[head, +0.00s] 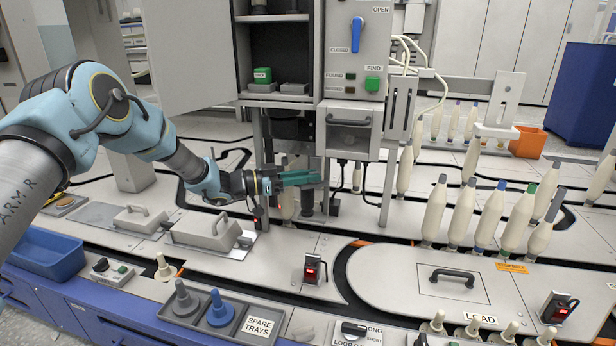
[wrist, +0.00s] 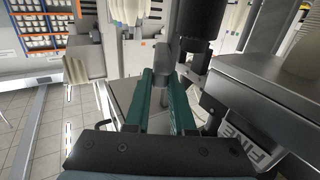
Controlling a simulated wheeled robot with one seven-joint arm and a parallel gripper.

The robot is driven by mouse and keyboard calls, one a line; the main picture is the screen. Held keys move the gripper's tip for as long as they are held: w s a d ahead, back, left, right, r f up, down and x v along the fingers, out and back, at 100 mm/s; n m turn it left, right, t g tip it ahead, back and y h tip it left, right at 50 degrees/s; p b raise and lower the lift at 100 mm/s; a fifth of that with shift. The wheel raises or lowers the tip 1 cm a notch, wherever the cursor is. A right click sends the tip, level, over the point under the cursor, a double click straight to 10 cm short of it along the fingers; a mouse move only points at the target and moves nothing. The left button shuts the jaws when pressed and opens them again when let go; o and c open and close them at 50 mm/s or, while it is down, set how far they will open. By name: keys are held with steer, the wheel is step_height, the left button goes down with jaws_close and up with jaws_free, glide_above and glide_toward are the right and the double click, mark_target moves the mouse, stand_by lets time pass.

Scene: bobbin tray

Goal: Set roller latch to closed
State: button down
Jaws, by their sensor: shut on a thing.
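My gripper (head: 312,178) has green fingers and reaches in under the grey cabinet in the head view. In the wrist view my gripper (wrist: 162,85) is shut on a grey upright bar (wrist: 168,62), which stands between the two fingers. I cannot tell for certain that this bar is the roller latch, and its lower end is hidden. A dark cylinder (wrist: 201,20) hangs just right of the bar. A blue lever (head: 357,34) stands roughly upright on the cabinet's panel, apart from my gripper, beside small labels that seem to include "CLOSED".
The cabinet's drawer (head: 349,121) and legs are close to my fingers. A labelled metal box (wrist: 245,125) is close on the right in the wrist view. Several bobbins (head: 462,215) stand at the right. A lidded plate (head: 430,283) lies in front.

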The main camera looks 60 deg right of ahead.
steer(key=c, duration=0.8)
jaws_free()
steer(key=shift+o, duration=0.2)
steer(key=p+v, duration=0.2)
steer(key=v, duration=0.8)
steer(key=shift+w+a, duration=0.25)
steer(key=shift+a, duration=0.05)
steer(key=shift+c, duration=0.4)
